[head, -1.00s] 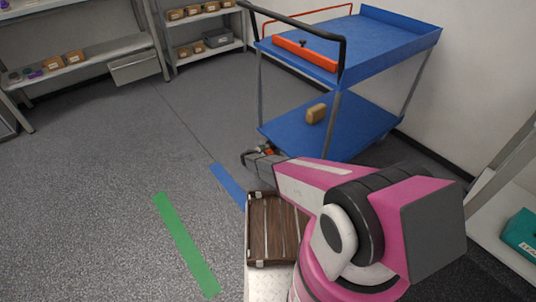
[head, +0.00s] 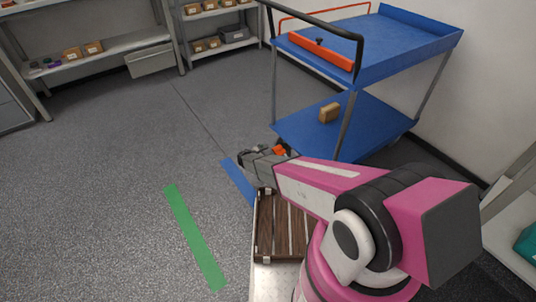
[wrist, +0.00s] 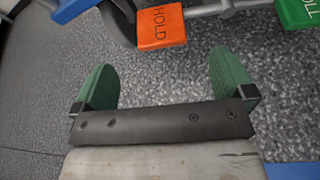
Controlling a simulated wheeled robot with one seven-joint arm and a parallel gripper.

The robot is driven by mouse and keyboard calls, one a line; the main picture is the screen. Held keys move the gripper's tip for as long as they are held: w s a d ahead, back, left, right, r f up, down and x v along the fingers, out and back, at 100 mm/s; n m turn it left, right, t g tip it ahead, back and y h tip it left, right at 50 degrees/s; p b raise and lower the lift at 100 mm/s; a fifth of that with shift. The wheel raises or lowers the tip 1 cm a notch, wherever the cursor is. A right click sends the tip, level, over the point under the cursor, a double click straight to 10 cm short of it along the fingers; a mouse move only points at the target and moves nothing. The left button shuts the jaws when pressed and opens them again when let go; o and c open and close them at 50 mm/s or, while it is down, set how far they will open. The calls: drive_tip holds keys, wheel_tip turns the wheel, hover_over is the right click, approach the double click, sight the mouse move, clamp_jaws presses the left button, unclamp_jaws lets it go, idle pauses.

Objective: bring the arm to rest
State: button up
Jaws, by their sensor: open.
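My gripper (wrist: 163,85) shows in the wrist view with its two green fingers spread wide apart. Nothing is between them, only grey speckled floor beyond. In the head view my pink and white arm reaches forward and left, over a dark slatted wooden tray (head: 284,232). The gripper's fingers cannot be made out in the head view.
Green tape (head: 194,238) and blue tape (head: 238,182) mark the floor. Open floor lies left.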

drive_tip(key=s+d+r+m+g, duration=0.2)
drive_tip(key=s+d+r+m, duration=0.15)
drive_tip(key=d+r, duration=0.25)
drive_tip(key=s+d+r+m+g, duration=0.2)
drive_tip(key=d+r+m+g, duration=0.15)
drive_tip(key=d+r, duration=0.3)
drive_tip(key=s+d+r+m+g+y, duration=0.1)
drive_tip(key=s+d+r+m+y, duration=0.3)
drive_tip(key=s+r+m, duration=0.4)
drive_tip(key=s+d+r+m+g+y, duration=0.2)
drive_tip(key=s+d+r+m+y, duration=0.3)
drive_tip(key=s+r, duration=0.8)
wheel_tip(320, 180, up, 4)
drive_tip(key=m+y, duration=0.1)
drive_tip(key=m, duration=0.2)
drive_tip(key=shift+s+d+f, duration=0.15)
drive_tip(key=shift+d, duration=0.15)
